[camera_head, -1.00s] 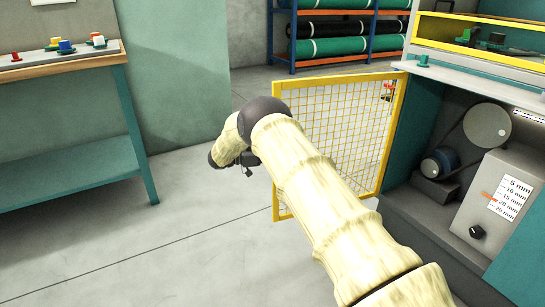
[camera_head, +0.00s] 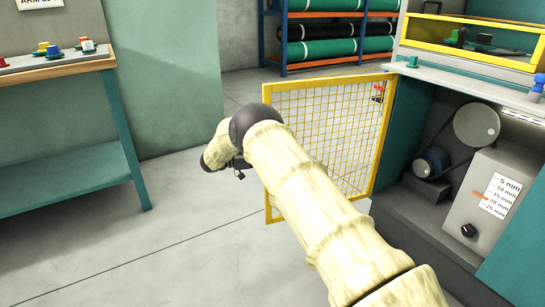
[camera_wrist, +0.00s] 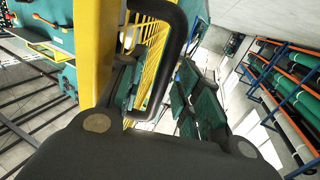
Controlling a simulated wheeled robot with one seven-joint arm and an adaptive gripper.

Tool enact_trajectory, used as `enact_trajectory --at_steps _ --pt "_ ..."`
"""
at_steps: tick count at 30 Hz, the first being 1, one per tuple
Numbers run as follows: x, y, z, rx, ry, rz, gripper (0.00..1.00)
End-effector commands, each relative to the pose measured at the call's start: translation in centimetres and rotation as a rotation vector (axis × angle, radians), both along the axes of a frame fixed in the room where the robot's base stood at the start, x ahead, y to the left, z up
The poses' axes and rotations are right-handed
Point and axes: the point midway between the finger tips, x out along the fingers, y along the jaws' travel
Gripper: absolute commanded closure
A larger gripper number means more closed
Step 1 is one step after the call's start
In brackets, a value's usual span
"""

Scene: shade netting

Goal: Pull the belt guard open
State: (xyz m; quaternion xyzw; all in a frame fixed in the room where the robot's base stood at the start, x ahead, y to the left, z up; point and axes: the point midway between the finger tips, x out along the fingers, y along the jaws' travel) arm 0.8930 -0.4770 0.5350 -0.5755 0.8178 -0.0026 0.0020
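The belt guard (camera_head: 329,135) is a yellow-framed mesh door. It stands swung out to the left from the teal machine cabinet, leaving the belt and pulleys (camera_head: 477,125) inside exposed. In the wrist view the guard's yellow frame (camera_wrist: 96,50) is close on the left, and its black bar handle (camera_wrist: 170,75) runs between my fingers. My gripper (camera_wrist: 165,85) is open, with its fingers spread on either side of the handle and visible room beside it. In the head view my arm hides the guard's lower left part, and the fingertips are hard to make out.
A teal workbench (camera_head: 65,180) with coloured knobs on top stands at the left. A rack of green and black rolls (camera_head: 322,48) is at the back. The cabinet's grey box with a millimetre scale (camera_head: 492,200) is at the right. Floor between bench and guard is clear.

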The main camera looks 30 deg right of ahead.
Motion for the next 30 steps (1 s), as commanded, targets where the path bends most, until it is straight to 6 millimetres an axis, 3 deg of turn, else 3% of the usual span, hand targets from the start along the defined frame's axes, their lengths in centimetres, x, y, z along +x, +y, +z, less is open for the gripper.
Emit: enact_trajectory --at_steps 18,30 --pt "3.3 9.2 -0.1 0.0 0.0 0.003 0.66" --pt "4.0 11.3 0.0 -0.001 0.001 0.002 0.66"
